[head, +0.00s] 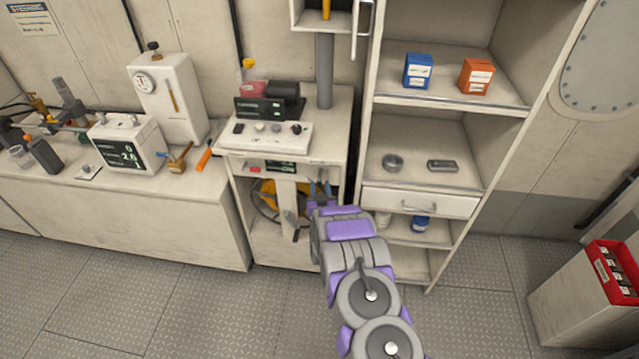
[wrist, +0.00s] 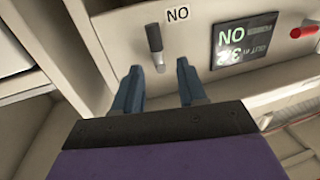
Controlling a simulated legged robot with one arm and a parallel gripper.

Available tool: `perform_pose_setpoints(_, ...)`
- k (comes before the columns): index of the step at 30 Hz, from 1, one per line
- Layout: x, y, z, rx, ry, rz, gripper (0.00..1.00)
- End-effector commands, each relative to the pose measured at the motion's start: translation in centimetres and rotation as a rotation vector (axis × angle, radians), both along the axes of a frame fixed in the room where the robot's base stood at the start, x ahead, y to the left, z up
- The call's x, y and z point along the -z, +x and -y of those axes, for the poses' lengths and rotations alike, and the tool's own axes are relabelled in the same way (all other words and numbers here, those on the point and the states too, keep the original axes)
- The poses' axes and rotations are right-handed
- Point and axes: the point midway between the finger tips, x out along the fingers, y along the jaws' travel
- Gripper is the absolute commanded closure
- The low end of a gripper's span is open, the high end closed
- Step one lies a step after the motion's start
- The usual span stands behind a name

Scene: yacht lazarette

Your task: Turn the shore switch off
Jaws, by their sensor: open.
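The shore switch (wrist: 154,42) is a short dark lever on a pale panel, seen in the wrist view. A label (wrist: 178,14) beside it reads ON upside down, and a dark display (wrist: 245,42) next to it also shows ON with digits. My gripper (wrist: 156,70) is open, its two blue-grey fingers apart on either side of the lever's line. The lever's end lies just beyond the fingertips, and I see no contact. In the head view, my gripper (head: 319,188) is at the front of the cabinet, by the panel with the display (head: 281,166); the lever is not clear there.
A red knob (wrist: 303,32) sits beyond the display. Below the panel is an open bay with a yellow item (head: 266,196). A tall shelf unit (head: 450,103) with a drawer (head: 420,202) stands close on the right. The floor (head: 190,310) in front is clear.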

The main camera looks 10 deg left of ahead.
Motion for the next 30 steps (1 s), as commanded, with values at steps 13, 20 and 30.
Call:
perform_pose_setpoints(13,0.2,3.3,-0.5,0.001,-0.001,-0.002,0.59)
perform_pose_setpoints(20,0.1,3.5,-0.5,0.0,-0.001,-0.002,0.59)
perform_pose_setpoints(30,0.1,3.5,-0.5,0.0,-0.001,-0.002,0.83)
